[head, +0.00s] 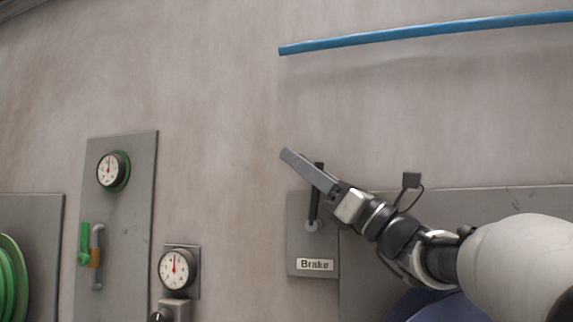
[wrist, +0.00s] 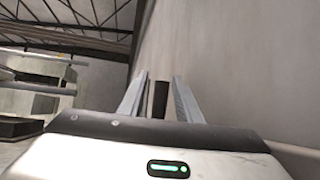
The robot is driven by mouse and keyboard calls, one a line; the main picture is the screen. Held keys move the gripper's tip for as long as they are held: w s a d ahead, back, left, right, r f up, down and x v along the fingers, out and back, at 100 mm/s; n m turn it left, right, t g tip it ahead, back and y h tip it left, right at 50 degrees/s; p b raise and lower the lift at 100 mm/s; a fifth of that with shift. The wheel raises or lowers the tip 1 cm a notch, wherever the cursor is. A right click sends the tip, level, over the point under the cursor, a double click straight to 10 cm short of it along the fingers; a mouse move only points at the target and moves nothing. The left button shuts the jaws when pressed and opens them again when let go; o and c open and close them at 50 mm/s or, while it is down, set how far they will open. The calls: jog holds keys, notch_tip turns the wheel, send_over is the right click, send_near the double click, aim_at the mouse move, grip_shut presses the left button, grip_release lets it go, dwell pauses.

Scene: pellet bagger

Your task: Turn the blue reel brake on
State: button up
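The brake lever (head: 314,208) is a dark handle on a grey plate labelled "Brake" (head: 315,264). It points nearly straight up from its round pivot. Part of the blue reel (head: 440,306) shows at the lower right, mostly hidden behind my arm. My gripper (head: 288,154) crosses in front of the upper end of the lever in the head view. In the wrist view my gripper (wrist: 160,77) is open, its two fingers on either side of the dark lever handle (wrist: 160,99), with gaps on both sides.
A blue pipe (head: 430,32) runs across the upper right wall. To the left are a grey panel with a green-rimmed gauge (head: 112,171) and a green-handled valve (head: 86,243), another gauge (head: 177,269) and a green reel (head: 11,280).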

jog(key=shift+r, duration=0.15)
notch_tip(320, 180, up, 10)
jog(key=shift+f+p, duration=0.1)
jog(key=shift+p, duration=1.05)
